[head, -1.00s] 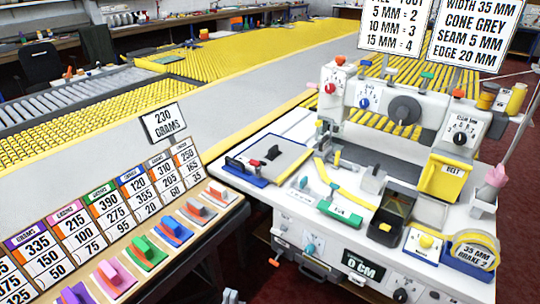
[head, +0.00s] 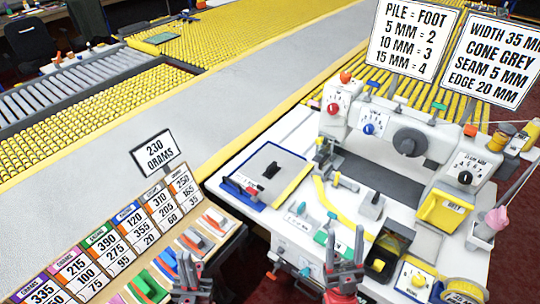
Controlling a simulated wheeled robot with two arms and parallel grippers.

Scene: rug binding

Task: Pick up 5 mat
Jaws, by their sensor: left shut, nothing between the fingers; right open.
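No piece shows a readable "5 mat" label, so I cannot tell which is meant. A row of small coloured pads with upright grips lies along the front of the left table, among them a green pad (head: 147,288), an orange-red pad (head: 194,241) and a pale-grip pad (head: 215,221). My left gripper (head: 188,262) is shut and empty, in front of this row, and hides part of it. My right gripper (head: 345,245) is open and empty, at the front edge of the sewing machine table. A flat grey panel (head: 270,168) with a black grip lies on that table's left.
Number cards (head: 130,215) stand behind the pads, with a "230 grams" sign (head: 155,149) above. A wide grey belt (head: 180,120) runs behind.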

